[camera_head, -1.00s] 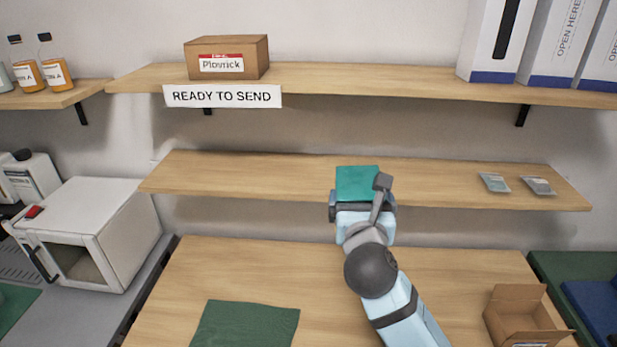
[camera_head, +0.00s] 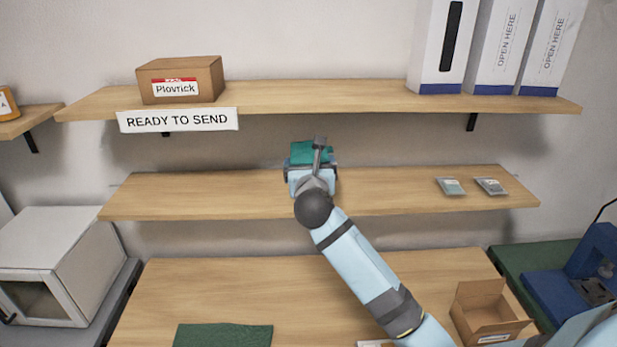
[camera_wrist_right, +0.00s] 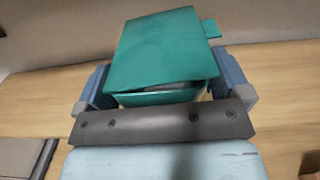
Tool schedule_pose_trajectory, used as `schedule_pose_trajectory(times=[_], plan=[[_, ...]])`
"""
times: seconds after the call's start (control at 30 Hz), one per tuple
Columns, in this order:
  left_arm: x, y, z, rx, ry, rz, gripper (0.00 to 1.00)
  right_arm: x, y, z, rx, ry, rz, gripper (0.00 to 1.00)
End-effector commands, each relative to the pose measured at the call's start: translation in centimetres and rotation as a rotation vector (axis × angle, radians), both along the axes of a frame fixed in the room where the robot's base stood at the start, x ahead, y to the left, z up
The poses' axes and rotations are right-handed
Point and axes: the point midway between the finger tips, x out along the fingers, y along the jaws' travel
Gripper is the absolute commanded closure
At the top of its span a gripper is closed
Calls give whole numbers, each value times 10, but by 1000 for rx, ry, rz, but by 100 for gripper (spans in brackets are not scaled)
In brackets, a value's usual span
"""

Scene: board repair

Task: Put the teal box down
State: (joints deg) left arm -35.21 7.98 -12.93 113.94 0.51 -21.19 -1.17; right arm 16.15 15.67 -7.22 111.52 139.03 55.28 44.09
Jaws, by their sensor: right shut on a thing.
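The teal box (camera_head: 308,152) is in my right gripper (camera_head: 311,168), over the middle shelf (camera_head: 220,192) in the head view. My right arm and gripper cover much of it. In the right wrist view the teal box (camera_wrist_right: 165,55) sits between the two blue fingers of the right gripper (camera_wrist_right: 165,88), which is shut on it. Its lid looks slightly raised at the near edge. I cannot tell whether its underside touches the shelf. My left gripper is not in view.
Two small packets (camera_head: 470,186) lie on the middle shelf's right part. The upper shelf (camera_head: 310,97) holds a cardboard box (camera_head: 180,80) above a READY TO SEND sign (camera_head: 178,119). The middle shelf's left part is clear.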

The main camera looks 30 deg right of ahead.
Motion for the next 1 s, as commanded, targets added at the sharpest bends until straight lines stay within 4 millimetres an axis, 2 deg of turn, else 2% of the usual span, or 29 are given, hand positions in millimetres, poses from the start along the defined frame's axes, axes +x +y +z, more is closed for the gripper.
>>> schedule_pose_trajectory(times=[0.1,0.37,0.5,0.73,1.0], plan=[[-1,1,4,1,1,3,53,16,-10,3,-1,-2,-1,66],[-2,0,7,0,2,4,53,38,-24,3,-2,-3,-1,66],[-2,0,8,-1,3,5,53,36,-22,-13,-3,-1,1,66],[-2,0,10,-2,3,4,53,36,-22,-24,-1,0,0,66],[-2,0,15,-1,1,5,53,36,-22,-63,-3,1,0,66]])
